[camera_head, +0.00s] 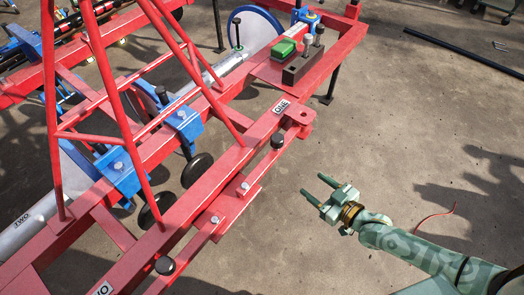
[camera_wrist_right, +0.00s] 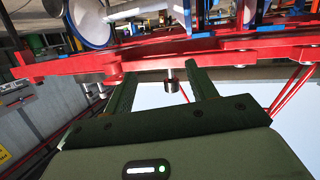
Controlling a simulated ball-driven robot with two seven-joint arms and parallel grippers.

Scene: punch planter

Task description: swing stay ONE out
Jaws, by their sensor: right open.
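A white label reading ONE (camera_head: 281,107) sits on the red frame rail near its right end. Below it a red bar (camera_head: 225,211) with bolts runs along the rail's outer side. A black knob (camera_head: 277,141) stands at the bar's upper end. My right gripper (camera_head: 312,185) is open and empty, to the right of that knob and apart from it, with its fingers pointing toward the rail. In the right wrist view, a black knob (camera_wrist_right: 171,93) hanging from a red bar (camera_wrist_right: 150,62) appears between the open fingers (camera_wrist_right: 164,76). My left gripper is not in view.
Red sloping posts (camera_head: 105,85) rise from the frame. Blue brackets (camera_head: 183,122) and a green-topped block (camera_head: 284,48) sit on it. The concrete floor (camera_head: 400,130) right of the frame is mostly clear.

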